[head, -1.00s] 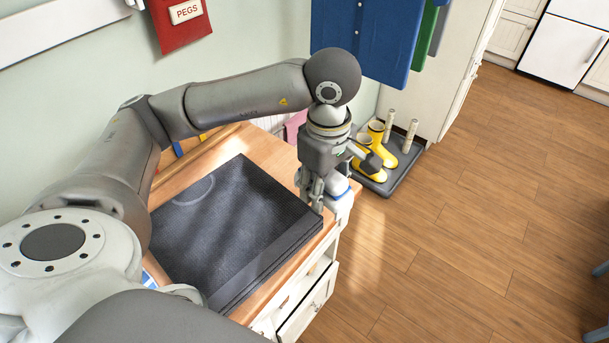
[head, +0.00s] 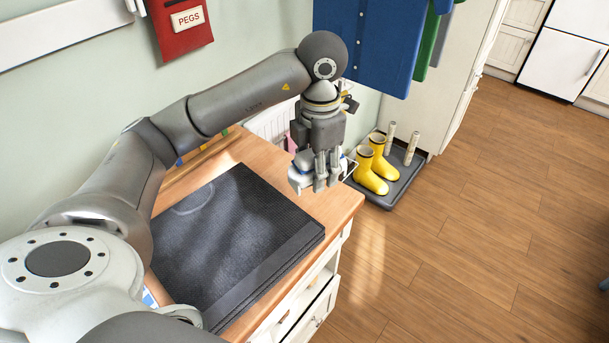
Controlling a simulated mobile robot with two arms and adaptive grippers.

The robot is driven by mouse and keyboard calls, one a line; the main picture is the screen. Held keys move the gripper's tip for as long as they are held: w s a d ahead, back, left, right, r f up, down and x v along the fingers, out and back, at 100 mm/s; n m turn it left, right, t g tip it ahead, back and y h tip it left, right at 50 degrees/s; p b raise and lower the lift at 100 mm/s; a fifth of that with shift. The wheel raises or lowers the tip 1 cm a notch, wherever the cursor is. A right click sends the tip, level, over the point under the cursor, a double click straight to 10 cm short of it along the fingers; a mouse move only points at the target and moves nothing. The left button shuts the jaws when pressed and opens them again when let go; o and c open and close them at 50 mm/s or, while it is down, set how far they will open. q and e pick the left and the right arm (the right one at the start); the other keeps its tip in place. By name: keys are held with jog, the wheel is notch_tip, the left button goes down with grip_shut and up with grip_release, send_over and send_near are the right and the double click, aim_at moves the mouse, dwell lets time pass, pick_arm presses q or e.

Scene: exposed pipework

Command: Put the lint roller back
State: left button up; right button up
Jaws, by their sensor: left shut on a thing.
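My left gripper (head: 326,184) points down over the far right corner of the wooden counter. It is shut on the lint roller (head: 300,174), whose white body with some blue shows to the left of the fingers. A thin frame part of it shows to the right of the fingers. The fingers and gripper body hide its middle. The roller looks held above the counter top, though the exact gap is hard to judge. My right gripper is out of view.
A dark folded cloth (head: 235,240) covers much of the wooden counter (head: 336,203). A drawer (head: 318,306) stands open at the front. Yellow boots (head: 372,168) stand on a grey tray (head: 405,180) on the floor. A blue garment (head: 370,40) hangs behind. A red PEGS bag (head: 182,36) hangs on the wall.

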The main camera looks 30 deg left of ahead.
pick_arm(q)
jog(key=w+a+f, duration=0.2)
jog(key=w+a+f+p, duration=0.1)
jog(key=a+f, duration=0.1)
jog(key=w+a+f, duration=0.2)
jog(key=f, duration=0.1)
jog(key=shift+w+a, duration=0.35)
jog(key=shift+a, duration=0.05)
jog(key=f+p, duration=0.2)
jog(key=f, duration=0.1)
jog(key=shift+w+a+f, duration=0.1)
jog(key=shift+w+a, duration=0.1)
jog(key=shift+f, duration=0.4)
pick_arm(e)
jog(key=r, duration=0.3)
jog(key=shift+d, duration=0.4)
pick_arm(q)
jog(key=shift+f, duration=0.15)
jog(key=o, duration=1)
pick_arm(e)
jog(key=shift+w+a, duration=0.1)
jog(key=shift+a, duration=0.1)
